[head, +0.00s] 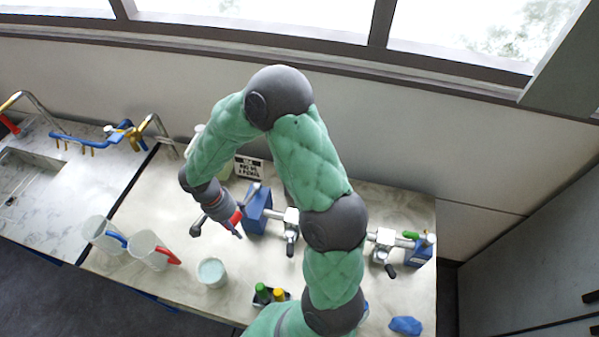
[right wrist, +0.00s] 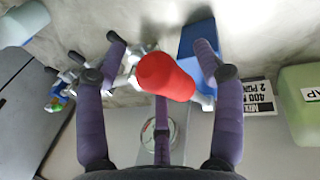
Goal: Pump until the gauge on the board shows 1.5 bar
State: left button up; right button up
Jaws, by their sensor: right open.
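My right gripper (head: 226,211) is open in the head view, beside a blue block-shaped body (head: 257,209) with metal pipework. The red knob also shows in the head view (head: 236,216). I cannot tell whether a finger touches it. A round pale dial (right wrist: 160,132), perhaps the gauge, shows partly behind the gripper in the right wrist view; its reading is not legible. My left gripper is not in view.
A printed sign (head: 249,168) stands near the wall. Metal fittings with black handles (head: 382,250) lead to another blue body (head: 418,254). Two clear jugs (head: 147,249), a cup (head: 211,272), a holder with green and yellow caps (head: 265,294) and a blue cloth (head: 406,326) occupy the bench.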

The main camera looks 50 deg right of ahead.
jog(key=shift+s, duration=0.1)
jog(key=c, duration=1.3)
jog(key=shift+o, duration=0.2)
jog(key=shift+o, duration=0.4)
notch_tip(320, 180, down, 10)
jog(key=s+a+b, duration=0.1)
jog(key=a+b, duration=0.1)
jog(key=b, duration=0.8)
jog(key=shift+a, duration=0.15)
jog(key=shift+a+r, duration=0.1)
jog(key=shift+r, duration=0.15)
jog(key=r+p, duration=0.2)
jog(key=r, duration=0.1)
jog(key=d+r+p, duration=0.1)
jog(key=r, duration=0.2)
jog(key=w+d+r+p, duration=0.1)
jog(key=r+p, duration=0.1)
jog(key=r, duration=0.1)
jog(key=shift+d+r+p, duration=0.1)
jog(key=shift+r+p, duration=0.15)
jog(key=shift+p, duration=0.05)
jog(key=shift+c, duration=0.4)
jog(key=shift+f, duration=0.1)
